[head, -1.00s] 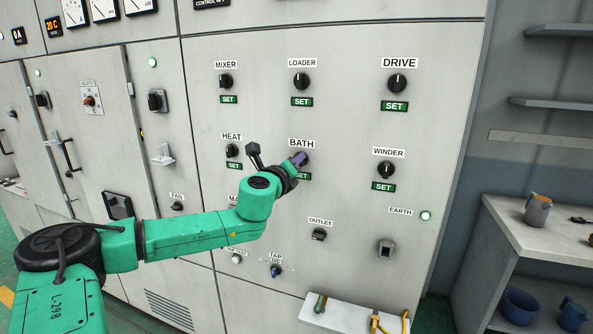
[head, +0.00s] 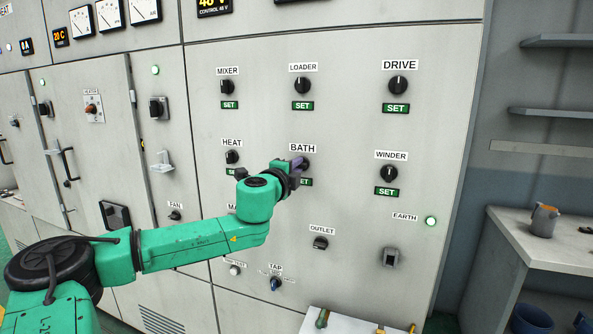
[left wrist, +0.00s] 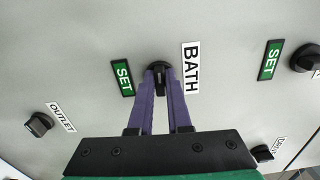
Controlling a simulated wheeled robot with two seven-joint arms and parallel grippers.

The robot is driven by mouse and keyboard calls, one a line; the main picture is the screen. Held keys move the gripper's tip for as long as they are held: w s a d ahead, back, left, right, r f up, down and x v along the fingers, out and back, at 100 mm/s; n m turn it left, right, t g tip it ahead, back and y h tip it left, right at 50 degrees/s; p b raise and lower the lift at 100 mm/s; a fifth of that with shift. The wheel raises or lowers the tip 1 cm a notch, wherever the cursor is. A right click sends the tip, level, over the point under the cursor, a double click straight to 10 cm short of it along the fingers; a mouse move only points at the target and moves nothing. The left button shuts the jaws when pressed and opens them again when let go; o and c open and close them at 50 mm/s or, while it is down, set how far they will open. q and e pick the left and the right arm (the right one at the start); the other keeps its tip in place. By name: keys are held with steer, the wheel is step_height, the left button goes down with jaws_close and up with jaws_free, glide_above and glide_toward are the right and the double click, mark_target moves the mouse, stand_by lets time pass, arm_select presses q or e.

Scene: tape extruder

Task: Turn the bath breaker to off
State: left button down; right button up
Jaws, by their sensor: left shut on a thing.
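The bath breaker is a black rotary knob on the pale panel, under the BATH label (head: 302,148). In the left wrist view the knob (left wrist: 158,68) sits between the fingertips. My left gripper (head: 301,163) reaches it from the left, and its two purple fingers (left wrist: 160,85) are shut on the knob's handle. The green SET plate (left wrist: 122,77) beside the knob is lit. In the head view the gripper hides most of the knob and part of that plate. My right gripper is not in view.
Neighbouring knobs are heat (head: 232,157) to the left, loader (head: 302,86) above, winder (head: 388,173) to the right and outlet (head: 320,243) below. A side table (head: 510,225) with a grey jug (head: 543,220) stands at the right. The panel face around the knob is flat.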

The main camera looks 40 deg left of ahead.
arm_select(q)
steer(key=shift+n, duration=0.3)
steer(key=c, duration=0.9)
jaws_free()
steer(key=shift+o, duration=0.2)
steer(key=b+v, duration=0.6)
steer(key=v, duration=0.8)
steer(key=shift+s, duration=0.25)
steer(key=shift+d, duration=0.15)
